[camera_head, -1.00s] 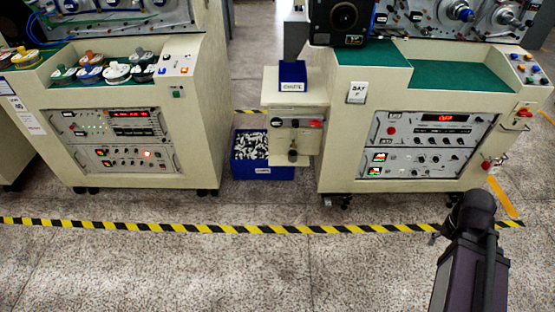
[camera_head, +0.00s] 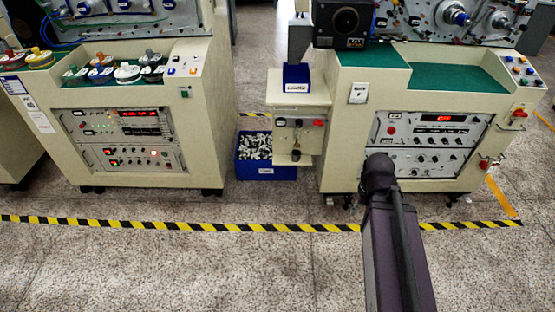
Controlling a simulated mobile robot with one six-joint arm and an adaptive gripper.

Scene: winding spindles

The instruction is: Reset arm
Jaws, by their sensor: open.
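My arm shows at the lower right as a dark purple-grey link with a black cable along it and a rounded black joint at its upper end. The link rises from the bottom edge and its joint overlaps the lower front of the right winding machine (camera_head: 345,150). My gripper is not in view; the parts of the arm beyond the joint are hidden or out of the picture.
A left winding machine (camera_head: 205,120) carries several spools on its green top. Between the machines, a blue bin (camera_head: 266,173) with white pieces stands on the floor below a small blue box (camera_head: 296,78) on a shelf. Yellow-black tape (camera_head: 180,226) crosses the open floor.

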